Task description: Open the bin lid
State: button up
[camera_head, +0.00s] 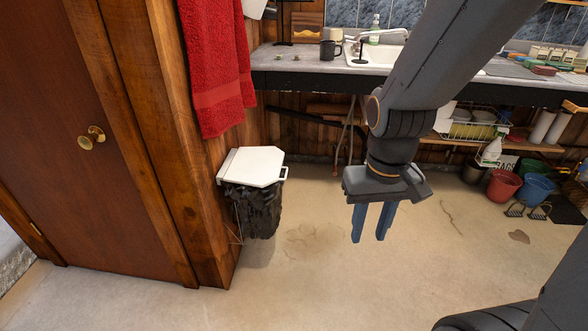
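The bin (256,208) hangs low against the wooden wall at left centre, with a black bag around its body. Its white lid (252,165) lies flat on top and looks closed, with a small loop handle (284,173) on its right side. My gripper (369,240) is to the right of the bin, pointing down, apart from it. Its two blue fingers are spread with a gap between them, and nothing is held.
A brown door (60,130) and a red towel (217,65) are at left. A counter (310,62) with a sink runs along the back. Red (503,188) and blue (536,190) buckets stand at right. The floor (310,280) around the bin is clear.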

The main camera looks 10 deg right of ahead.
aim_at(260, 167)
jog(key=z, duration=1)
jog(key=i, duration=0.75)
jog(key=u, duration=1.55)
jog(key=k, duration=1.3)
jog(key=u, duration=0.65)
jog(key=i, duration=1.2)
jog(key=z, duration=0.4)
jog(key=i, duration=0.6)
jog(key=z, duration=0.6)
